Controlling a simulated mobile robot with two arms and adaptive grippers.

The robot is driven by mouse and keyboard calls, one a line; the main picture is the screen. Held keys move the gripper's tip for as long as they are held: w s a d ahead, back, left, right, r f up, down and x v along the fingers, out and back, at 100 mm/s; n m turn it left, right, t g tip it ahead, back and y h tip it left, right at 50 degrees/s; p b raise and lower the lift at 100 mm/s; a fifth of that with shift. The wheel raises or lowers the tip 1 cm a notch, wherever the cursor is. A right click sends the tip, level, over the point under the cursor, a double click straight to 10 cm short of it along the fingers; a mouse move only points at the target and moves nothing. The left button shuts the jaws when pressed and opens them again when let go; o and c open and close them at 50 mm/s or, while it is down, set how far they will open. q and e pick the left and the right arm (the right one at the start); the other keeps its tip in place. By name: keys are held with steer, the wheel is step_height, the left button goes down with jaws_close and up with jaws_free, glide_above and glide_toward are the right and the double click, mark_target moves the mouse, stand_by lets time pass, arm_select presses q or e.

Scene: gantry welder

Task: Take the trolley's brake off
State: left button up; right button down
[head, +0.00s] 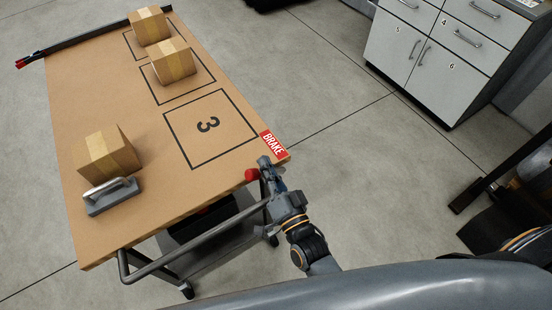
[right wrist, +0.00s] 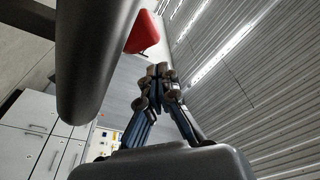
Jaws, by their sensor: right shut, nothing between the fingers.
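The trolley (head: 75,225) has a brown top and a grey push handle (head: 165,266) along its near edge. My right gripper (head: 264,162) is shut and empty, just right of the knob in the head view. In the right wrist view its fingertips (right wrist: 158,70) point toward the knob, with a gap in the picture. My left gripper is not in view.
Several cartons and a grey block with a handle (head: 112,197) stand on the trolley top. A thick grey bar (right wrist: 95,55) is close on the left in the right wrist view. A cabinet (head: 430,60) stands at the back right, with open floor between.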

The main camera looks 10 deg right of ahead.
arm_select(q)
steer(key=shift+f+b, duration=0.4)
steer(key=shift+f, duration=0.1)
arm_select(e)
steer(key=shift+s+a+f+n+y, duration=0.2)
steer(key=shift+a+f+n, duration=0.3)
steer(key=shift+n, duration=0.2)
steer(key=shift+s+a+f+n+y, duration=0.2)
steer(key=shift+a+f+n, duration=0.15)
steer(key=shift+a+n, duration=0.25)
steer(key=shift+d, duration=0.1)
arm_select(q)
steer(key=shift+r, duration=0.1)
